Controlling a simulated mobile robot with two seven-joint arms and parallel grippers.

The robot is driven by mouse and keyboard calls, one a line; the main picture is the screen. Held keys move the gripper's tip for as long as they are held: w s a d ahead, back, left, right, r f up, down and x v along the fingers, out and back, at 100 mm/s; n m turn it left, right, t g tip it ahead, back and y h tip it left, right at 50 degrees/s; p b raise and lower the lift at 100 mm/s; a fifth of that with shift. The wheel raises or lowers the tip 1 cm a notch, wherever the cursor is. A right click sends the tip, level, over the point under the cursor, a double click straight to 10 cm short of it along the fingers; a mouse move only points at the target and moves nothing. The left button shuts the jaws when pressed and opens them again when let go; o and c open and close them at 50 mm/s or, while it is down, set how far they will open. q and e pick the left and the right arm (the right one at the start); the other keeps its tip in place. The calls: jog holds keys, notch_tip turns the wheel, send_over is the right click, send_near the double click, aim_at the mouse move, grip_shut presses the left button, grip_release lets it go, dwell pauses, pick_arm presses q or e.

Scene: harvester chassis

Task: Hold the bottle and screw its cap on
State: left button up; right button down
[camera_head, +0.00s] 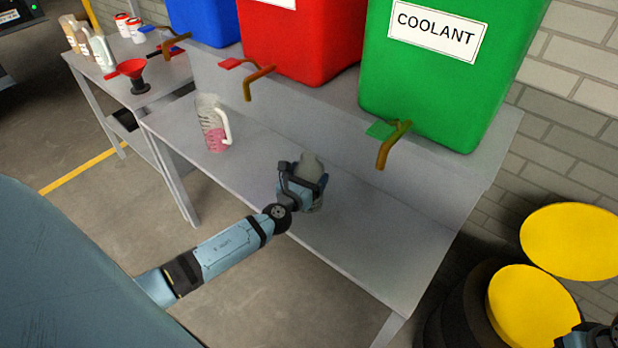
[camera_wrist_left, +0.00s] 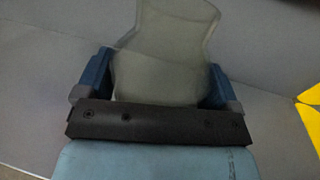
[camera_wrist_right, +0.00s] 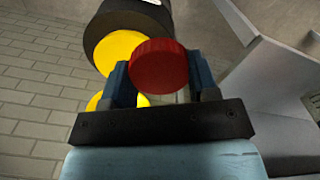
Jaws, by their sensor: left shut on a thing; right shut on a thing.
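The bottle (camera_head: 312,168) is grey and translucent and stands upright on the grey bench shelf (camera_head: 350,228). My left gripper (camera_head: 304,189) is shut around the bottle's body. In the left wrist view the bottle (camera_wrist_left: 165,55) rises between the two blue fingers (camera_wrist_left: 158,82). The red ribbed cap (camera_wrist_right: 158,66) is in the right wrist view, held between the fingers of my right gripper (camera_wrist_right: 160,84). In the head view only a bit of my right arm shows at the lower right corner, far from the bottle.
A jug (camera_head: 214,124) with pink liquid stands left on the shelf. Green (camera_head: 435,85), red (camera_head: 298,45) and blue containers with taps stand behind. Yellow-topped barrels (camera_head: 570,240) are at right. A side table holds a red funnel (camera_head: 131,68) and bottles. The shelf right of the bottle is clear.

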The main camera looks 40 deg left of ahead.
aim_at(308, 158)
pick_arm(q)
notch_tip(308, 158, up, 11)
jog(key=p, duration=0.4)
jog(key=shift+f, duration=0.2)
pick_arm(e)
notch_tip(308, 158, up, 5)
jog(key=shift+f, duration=0.1)
pick_arm(q)
notch_tip(308, 158, up, 9)
jog(key=p, duration=0.2)
jog(key=shift+f, duration=0.15)
pick_arm(e)
jog(key=shift+r, duration=0.75)
pick_arm(q)
jog(key=o, duration=0.5)
jog(key=c, duration=0.7)
jog(key=shift+c, duration=0.2)
